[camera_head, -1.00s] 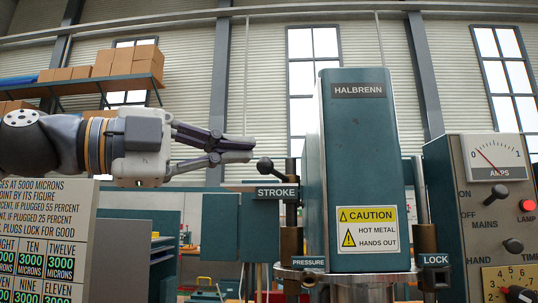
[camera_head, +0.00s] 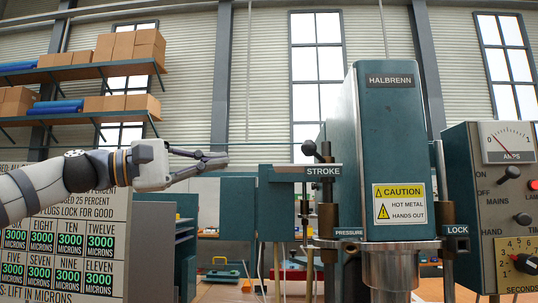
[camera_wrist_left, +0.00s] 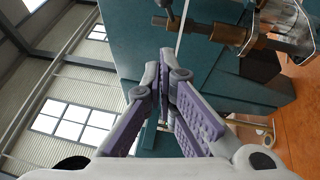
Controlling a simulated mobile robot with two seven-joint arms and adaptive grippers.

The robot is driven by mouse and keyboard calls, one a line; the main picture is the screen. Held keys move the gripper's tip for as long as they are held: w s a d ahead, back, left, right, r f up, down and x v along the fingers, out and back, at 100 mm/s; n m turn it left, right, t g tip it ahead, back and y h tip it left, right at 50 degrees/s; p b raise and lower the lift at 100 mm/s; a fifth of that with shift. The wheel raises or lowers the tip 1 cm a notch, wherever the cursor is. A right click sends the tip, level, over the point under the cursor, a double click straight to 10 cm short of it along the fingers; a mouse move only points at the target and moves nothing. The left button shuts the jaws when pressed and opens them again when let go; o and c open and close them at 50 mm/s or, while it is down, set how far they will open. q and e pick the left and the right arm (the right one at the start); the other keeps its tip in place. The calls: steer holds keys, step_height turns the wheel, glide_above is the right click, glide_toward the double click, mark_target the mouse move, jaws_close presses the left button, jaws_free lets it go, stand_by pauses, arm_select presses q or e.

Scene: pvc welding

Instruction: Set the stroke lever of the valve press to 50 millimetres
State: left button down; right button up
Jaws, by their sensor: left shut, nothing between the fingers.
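The valve press is a tall teal housing (camera_head: 391,130) marked HALBRENN, at right of centre in the head view. Its stroke lever has a dark round knob (camera_head: 309,148) at the upper left of the press, above the STROKE label (camera_head: 323,171). No millimetre scale is readable beside it. My left gripper (camera_head: 226,160) is shut and empty, to the left of the knob and clearly apart from it. Its purple fingers meet in the wrist view (camera_wrist_left: 165,85). My right gripper is not in view.
A control box (camera_head: 492,200) with an amps meter, switches and a red lamp stands at right. A printed board (camera_head: 62,245) with a micron table stands at left, below my left arm. PRESSURE (camera_head: 349,232) and LOCK (camera_head: 457,230) labels flank the press. The air between gripper and knob is clear.

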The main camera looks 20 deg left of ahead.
arm_select(q)
glide_toward(319, 156)
steer(key=w+a+r, duration=0.1)
steer(key=w+a, duration=0.2)
steer(key=a, duration=0.1)
steer(key=d, duration=0.2)
steer(key=d+r, duration=0.1)
steer(key=d, duration=0.1)
steer(key=shift+s+r, duration=0.1)
steer(key=shift+s, duration=0.05)
steer(key=shift+d, duration=0.3)
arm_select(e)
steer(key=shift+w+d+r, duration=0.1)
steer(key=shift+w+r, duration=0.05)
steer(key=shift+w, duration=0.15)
arm_select(q)
steer(key=shift+d, duration=0.1)
